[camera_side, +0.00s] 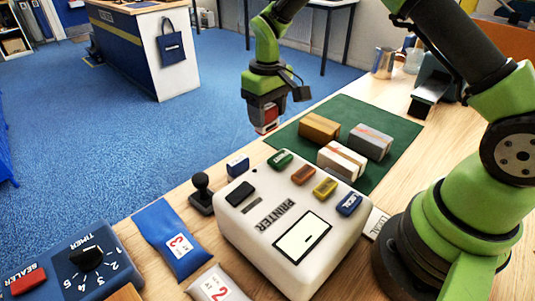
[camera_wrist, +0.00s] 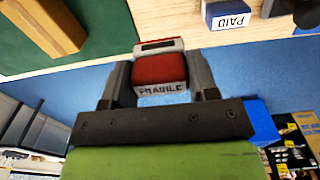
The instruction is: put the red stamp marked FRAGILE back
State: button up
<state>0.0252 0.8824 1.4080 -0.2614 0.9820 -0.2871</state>
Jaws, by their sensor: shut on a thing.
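My gripper (camera_side: 268,103) is shut on the red stamp (camera_side: 266,126) and holds it up in the air, by the far edge of the table. In the wrist view the red stamp (camera_wrist: 160,72) sits between the two fingers of my gripper (camera_wrist: 160,88), with FRAGILE lettered on its white label. Blue floor shows behind it there. A blue stamp marked PAID (camera_wrist: 228,14) lies at the top right of the wrist view. A small blue block with a white label (camera_side: 237,165) stands behind the printer in the side view.
The white printer (camera_side: 240,228) has several coloured buttons on top. A black-knobbed handle (camera_side: 202,190) stands left of it. Brown (camera_side: 319,128), grey (camera_side: 370,142) and white (camera_side: 342,160) cartons lie on the green mat (camera_side: 394,168).

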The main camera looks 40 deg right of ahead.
notch_tip(320, 180, down, 9)
jog(key=shift+r, duration=0.1)
dwell(0.4)
jog(key=o, duration=0.7)
jog(key=shift+o, duration=0.2)
